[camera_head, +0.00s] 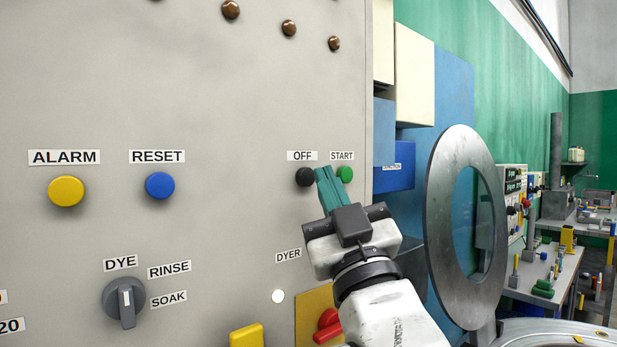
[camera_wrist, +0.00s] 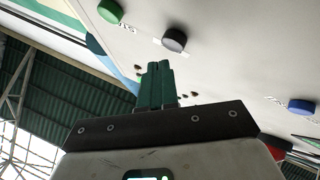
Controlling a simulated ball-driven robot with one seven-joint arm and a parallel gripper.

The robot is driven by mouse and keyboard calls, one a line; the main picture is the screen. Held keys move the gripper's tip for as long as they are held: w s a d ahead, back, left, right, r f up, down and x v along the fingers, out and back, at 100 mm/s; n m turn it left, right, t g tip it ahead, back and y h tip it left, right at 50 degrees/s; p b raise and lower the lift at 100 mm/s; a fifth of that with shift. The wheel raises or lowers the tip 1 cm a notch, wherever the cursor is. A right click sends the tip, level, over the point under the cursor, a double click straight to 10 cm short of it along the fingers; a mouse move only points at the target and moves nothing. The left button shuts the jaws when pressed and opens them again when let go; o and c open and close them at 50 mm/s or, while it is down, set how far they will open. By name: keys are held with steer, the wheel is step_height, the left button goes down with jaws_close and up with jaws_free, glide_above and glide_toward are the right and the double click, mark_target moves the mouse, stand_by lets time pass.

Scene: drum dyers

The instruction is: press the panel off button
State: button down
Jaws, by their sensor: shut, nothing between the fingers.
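The black OFF button (camera_head: 305,177) is on the grey panel (camera_head: 230,120), under its OFF label (camera_head: 302,156). The green START button (camera_head: 345,174) is just right of it. My gripper (camera_head: 323,172) is shut and empty, with its green fingertips appearing between the two buttons, close to the right edge of the black one. In the wrist view the fingertips (camera_wrist: 158,66) point up toward the panel, and the black button (camera_wrist: 175,40) shows just beyond them, with a gap in the picture. I cannot tell the exact distance to the panel.
The yellow ALARM button (camera_head: 66,191), blue RESET button (camera_head: 160,186) and DYE knob (camera_head: 125,302) are left on the panel. A red handle (camera_head: 328,326) lies below my gripper. A large metal ring (camera_head: 437,220) stands right of the arm.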

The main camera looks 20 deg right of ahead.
steer(key=s, duration=0.1)
steer(key=s+d, duration=0.1)
steer(key=s, duration=0.1)
steer(key=s+p, duration=0.1)
steer(key=shift+s+d, duration=0.25)
steer(key=shift+s, duration=0.05)
stand_by(0.7)
steer(key=d+f+m+g, duration=0.15)
steer(key=f+g, duration=0.45)
steer(key=f, duration=1.2)
steer(key=d+f+m+g, duration=0.1)
steer(key=d+f+g, duration=0.4)
steer(key=f, duration=1.4)
steer(key=s+d+f+m+g, duration=0.1)
steer(key=s+f+g, duration=1.3)
steer(key=s+f, duration=1.1)
steer(key=shift+s+f+m+g, duration=0.3)
steer(key=shift+s+f+m, duration=0.1)
steer(key=shift+s, duration=0.85)
steer(key=shift+r, duration=0.1)
